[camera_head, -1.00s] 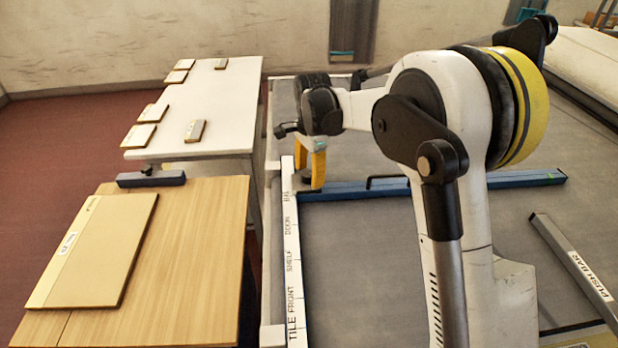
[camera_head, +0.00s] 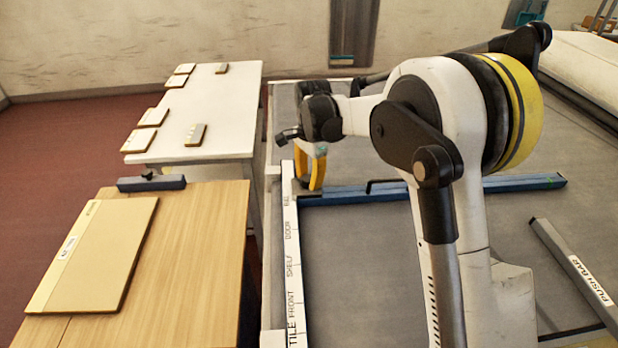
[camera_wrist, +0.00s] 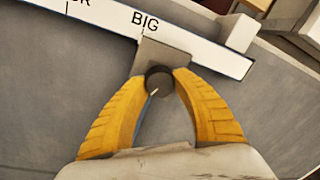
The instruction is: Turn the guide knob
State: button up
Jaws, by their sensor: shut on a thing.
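The guide knob (camera_wrist: 160,80) is a dark round knob with a pale line on it. It sits on a grey block (camera_wrist: 162,58) beside the white scale strip at the "BIG" label. My gripper (camera_wrist: 160,75) has its two yellow fingers closed on the knob's sides in the wrist view. In the head view my gripper (camera_head: 311,184) points down at the far end of the scale strip (camera_head: 291,255), which reads TILE FRONT, SHELF, DOOR and BIG. There the fingers largely hide the knob.
A blue guide bar (camera_head: 440,189) crosses the grey bed from near my gripper. A push bar (camera_head: 575,265) lies at right. On the left are a wooden table (camera_head: 190,260) with a tan board (camera_head: 95,255), and a white table (camera_head: 215,115) with several small boards.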

jog(key=n+p, duration=0.1)
jog(key=n, duration=0.5)
jog(key=shift+p, duration=0.4)
jog(key=n+p, duration=0.1)
jog(key=n, duration=0.4)
jog(key=shift+g, duration=0.3)
jog(key=n+p, duration=0.1)
jog(key=n, duration=0.4)
jog(key=shift+a+n, duration=0.15)
jog(key=shift+n, duration=0.25)
jog(key=n, duration=0.4)
jog(key=shift+n, duration=0.4)
jog(key=o, duration=1.2)
jog(key=shift+w, duration=0.1)
